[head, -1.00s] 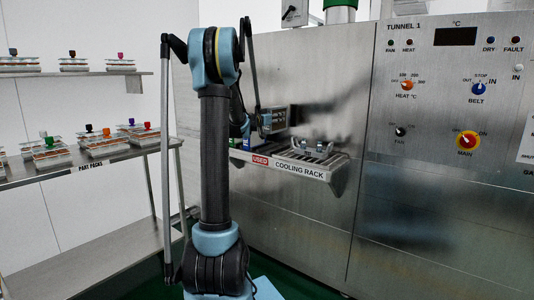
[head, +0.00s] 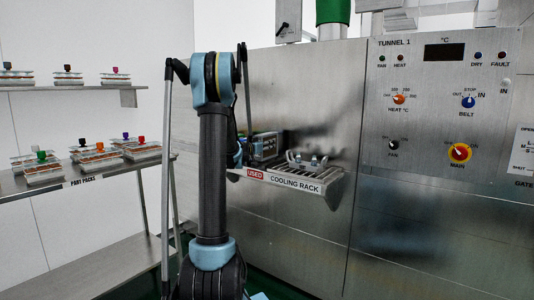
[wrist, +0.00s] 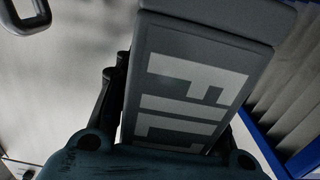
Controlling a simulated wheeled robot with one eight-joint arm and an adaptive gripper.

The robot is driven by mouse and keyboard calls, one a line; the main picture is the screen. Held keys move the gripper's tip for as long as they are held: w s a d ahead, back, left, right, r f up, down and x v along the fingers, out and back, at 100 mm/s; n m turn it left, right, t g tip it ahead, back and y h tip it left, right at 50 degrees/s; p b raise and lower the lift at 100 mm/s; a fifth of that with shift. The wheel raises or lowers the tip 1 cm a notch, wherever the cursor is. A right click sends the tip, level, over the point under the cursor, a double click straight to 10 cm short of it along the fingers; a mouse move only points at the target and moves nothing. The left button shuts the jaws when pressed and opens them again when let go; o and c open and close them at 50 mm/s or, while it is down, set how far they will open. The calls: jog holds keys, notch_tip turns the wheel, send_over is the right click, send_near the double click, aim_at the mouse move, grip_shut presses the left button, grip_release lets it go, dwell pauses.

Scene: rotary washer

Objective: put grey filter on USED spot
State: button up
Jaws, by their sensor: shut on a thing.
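My gripper (wrist: 165,150) is shut on the grey filter (wrist: 190,75), whose white "FIL" lettering fills the middle of the wrist view. In the head view the grey filter (head: 265,147) is just above the left end of the cooling rack, behind the red USED label (head: 255,174). I cannot tell whether it touches the surface there. My arm hides most of the gripper in the head view. A blue-framed pleated filter (wrist: 300,85) stands close on the right in the wrist view; the arm mostly hides that area in the head view.
The cooling rack (head: 325,181) has slats and holds small metal parts (head: 307,161) right of the grey filter. The steel tunnel panel (head: 310,110) rises behind it. Shelves with part packs (head: 100,153) stand at left.

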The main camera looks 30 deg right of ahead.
aim_at(267, 155)
jog(key=shift+f, duration=1.7)
jog(key=o, duration=1.2)
